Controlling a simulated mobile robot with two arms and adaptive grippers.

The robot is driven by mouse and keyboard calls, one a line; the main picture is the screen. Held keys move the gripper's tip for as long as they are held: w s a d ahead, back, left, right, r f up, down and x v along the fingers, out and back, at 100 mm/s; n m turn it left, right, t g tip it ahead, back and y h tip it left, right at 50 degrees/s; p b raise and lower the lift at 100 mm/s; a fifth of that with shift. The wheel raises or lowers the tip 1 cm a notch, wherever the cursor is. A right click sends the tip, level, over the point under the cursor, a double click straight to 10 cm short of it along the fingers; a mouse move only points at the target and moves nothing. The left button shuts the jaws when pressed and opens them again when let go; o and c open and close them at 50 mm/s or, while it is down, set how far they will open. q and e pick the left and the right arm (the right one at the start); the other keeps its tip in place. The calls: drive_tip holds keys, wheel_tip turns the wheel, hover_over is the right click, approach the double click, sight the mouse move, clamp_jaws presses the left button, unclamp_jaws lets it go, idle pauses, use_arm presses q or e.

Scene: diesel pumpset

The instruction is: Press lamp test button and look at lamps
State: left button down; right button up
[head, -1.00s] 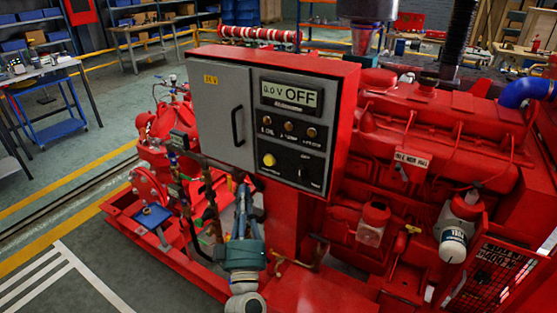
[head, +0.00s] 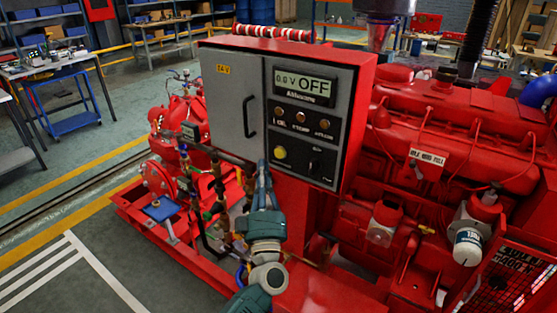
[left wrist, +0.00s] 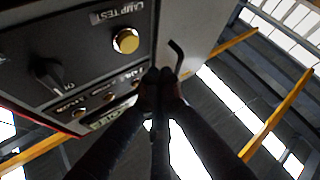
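The control box's dark panel (head: 308,125) carries a display (head: 304,84) reading "0.0 V OFF". Below it sits a row of three small brownish lamps (head: 300,117), which look dull. The yellow lamp test button (head: 280,153) is at the panel's lower left. It also shows in the left wrist view (left wrist: 126,41), beside its "LAMP TEST" label. My left gripper (head: 262,167) points up in front of the box, just left of and below the button. Its fingertips (left wrist: 160,75) are together with nothing between them and look apart from the button. My right gripper is out of view.
A dark rotary switch (head: 315,165) is right of the button. The grey door's handle (head: 247,122) stands out left of the panel. Pipes and valves (head: 200,195) crowd the left of my arm. The red engine (head: 450,150) fills the right.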

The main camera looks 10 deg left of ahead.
sight(279, 153)
use_arm(q)
drive_tip(key=w, duration=0.1)
drive_tip(key=w+d+b, duration=0.1)
drive_tip(key=w, duration=0.1)
drive_tip(key=shift+w+d, duration=0.2)
drive_tip(key=shift+w, duration=0.1)
idle(1.1)
drive_tip(key=shift+w, duration=0.1)
drive_tip(key=shift+w+d+b, duration=0.15)
drive_tip(key=shift+w+b, duration=0.15)
drive_tip(key=shift+b, duration=0.05)
